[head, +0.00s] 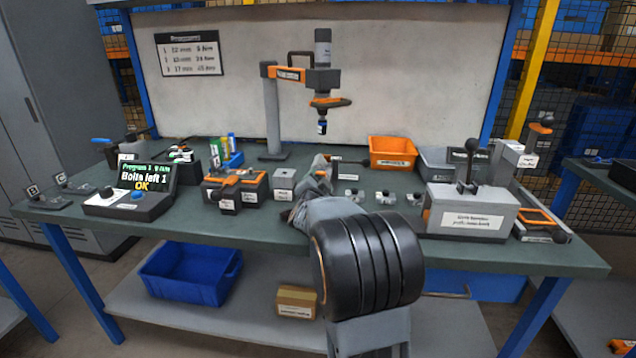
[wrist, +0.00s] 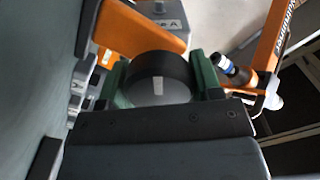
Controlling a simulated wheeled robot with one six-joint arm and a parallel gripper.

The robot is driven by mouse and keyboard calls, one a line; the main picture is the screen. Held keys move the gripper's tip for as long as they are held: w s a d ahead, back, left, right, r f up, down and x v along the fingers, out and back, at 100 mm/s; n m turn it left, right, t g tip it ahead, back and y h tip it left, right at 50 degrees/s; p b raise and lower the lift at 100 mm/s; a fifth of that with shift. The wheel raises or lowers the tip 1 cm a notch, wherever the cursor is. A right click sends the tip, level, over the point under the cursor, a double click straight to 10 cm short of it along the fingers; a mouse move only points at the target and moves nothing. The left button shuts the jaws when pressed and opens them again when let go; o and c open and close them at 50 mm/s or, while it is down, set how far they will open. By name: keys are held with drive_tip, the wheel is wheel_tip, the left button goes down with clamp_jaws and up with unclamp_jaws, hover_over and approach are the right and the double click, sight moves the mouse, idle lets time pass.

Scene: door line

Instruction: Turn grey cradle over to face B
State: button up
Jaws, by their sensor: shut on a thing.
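The grey cradle (head: 235,190) with orange parts sits left of centre on the green bench; its labels are too small to read in the head view. My gripper (wrist: 160,88) is shut on a black round knob (wrist: 158,68) with a white mark, held between green finger pads. Whether the knob joins the cradle is hidden. Beyond it, the wrist view shows an orange part (wrist: 140,30) and a grey block (wrist: 160,12) whose label ends in A. In the head view my arm covers most of the gripper, right of a small grey block (head: 284,180).
A driver (head: 322,126) hangs from a stand (head: 272,115) behind the arm. An orange bin (head: 392,152) stands back right, with a grey lever box (head: 470,210) at right. Small parts (head: 382,195) lie between.

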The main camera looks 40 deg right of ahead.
idle(0.4)
drive_tip(key=o, duration=0.9)
drive_tip(key=shift+s+a, duration=0.1)
drive_tip(key=p+v, duration=0.1)
drive_tip(key=v, duration=1.1)
drive_tip(key=shift+s+a+r+p, duration=0.1)
drive_tip(key=shift+p, duration=0.2)
drive_tip(key=shift+s+a, duration=0.4)
drive_tip(key=shift+s, duration=0.1)
